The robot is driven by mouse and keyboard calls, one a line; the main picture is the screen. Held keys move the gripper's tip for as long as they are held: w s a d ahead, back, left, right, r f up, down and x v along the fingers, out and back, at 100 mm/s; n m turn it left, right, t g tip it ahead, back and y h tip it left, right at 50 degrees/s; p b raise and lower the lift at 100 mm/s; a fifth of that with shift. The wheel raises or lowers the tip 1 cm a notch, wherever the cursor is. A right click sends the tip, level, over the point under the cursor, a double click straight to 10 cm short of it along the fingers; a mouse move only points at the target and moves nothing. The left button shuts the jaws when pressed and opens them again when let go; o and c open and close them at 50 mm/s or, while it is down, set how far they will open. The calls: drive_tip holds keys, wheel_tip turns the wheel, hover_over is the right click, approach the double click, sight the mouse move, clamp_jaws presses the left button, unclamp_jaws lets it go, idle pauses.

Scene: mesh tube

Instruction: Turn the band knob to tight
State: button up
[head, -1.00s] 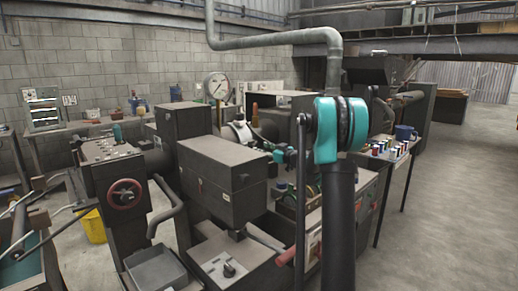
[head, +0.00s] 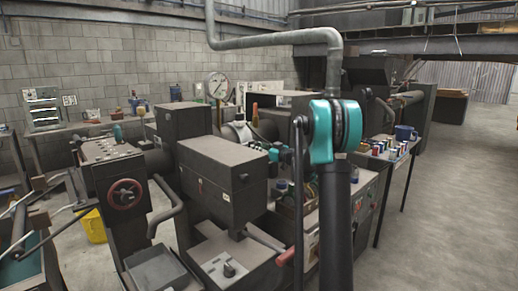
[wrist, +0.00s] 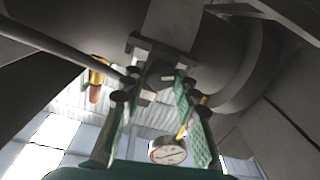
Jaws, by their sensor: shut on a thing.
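In the wrist view, the two green-padded fingers of my gripper (wrist: 153,92) reach up to a small dark part, which I take for the band knob (wrist: 158,78), between their tips. It sits just below a grey bracket (wrist: 160,50) under a large rounded grey body. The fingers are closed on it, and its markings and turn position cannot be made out. In the head view, my gripper (head: 268,151) is a small teal and dark shape at the machine's middle, and the band knob cannot be told apart there.
A round dial gauge (head: 218,85) stands behind the machine; it also shows in the wrist view (wrist: 167,150). An orange-brown handle (wrist: 96,82) is left of the fingers. A dark box housing (head: 222,180) stands in front. Grey pipes cross close by.

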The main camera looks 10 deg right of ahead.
drive_tip(key=shift+m, duration=2.4)
drive_tip(key=o, duration=1.2)
drive_tip(key=shift+c, duration=0.2)
drive_tip(key=v, duration=1.2)
